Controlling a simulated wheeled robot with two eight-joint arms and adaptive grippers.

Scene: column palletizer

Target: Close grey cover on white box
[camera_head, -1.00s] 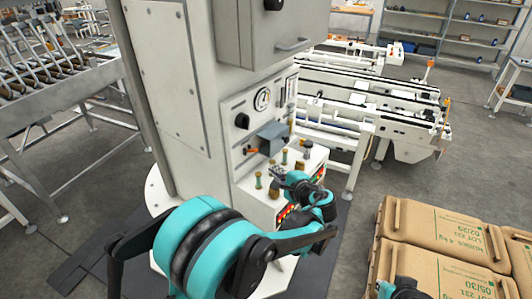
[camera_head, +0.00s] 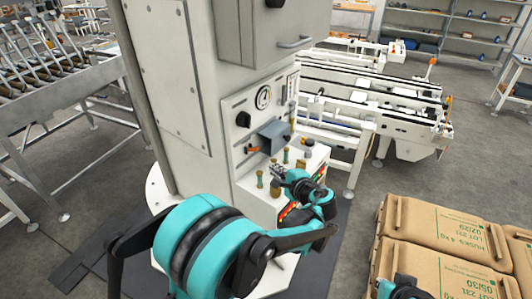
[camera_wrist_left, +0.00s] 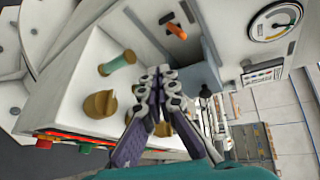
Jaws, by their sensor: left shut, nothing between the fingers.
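The white box (camera_head: 258,204) is a console at the foot of the column, with brass and green knobs on top and coloured buttons along its front edge. It also shows in the left wrist view (camera_wrist_left: 75,100). A blue-grey cover (camera_head: 274,135) stands out from the panel above and behind the knobs; part of it shows behind my fingers in the left wrist view (camera_wrist_left: 203,78). I cannot tell how it is hinged. My left gripper (camera_head: 277,172) is shut and empty above the knobs, in front of the cover and apparently apart from it.
A gauge (camera_head: 263,97), a black knob (camera_head: 242,119) and an orange-tipped lever (camera_head: 251,150) are on the panel. A grey cabinet with a handle (camera_head: 295,42) overhangs it. Brown sacks (camera_head: 440,235) lie at right and a conveyor (camera_head: 370,95) stands behind.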

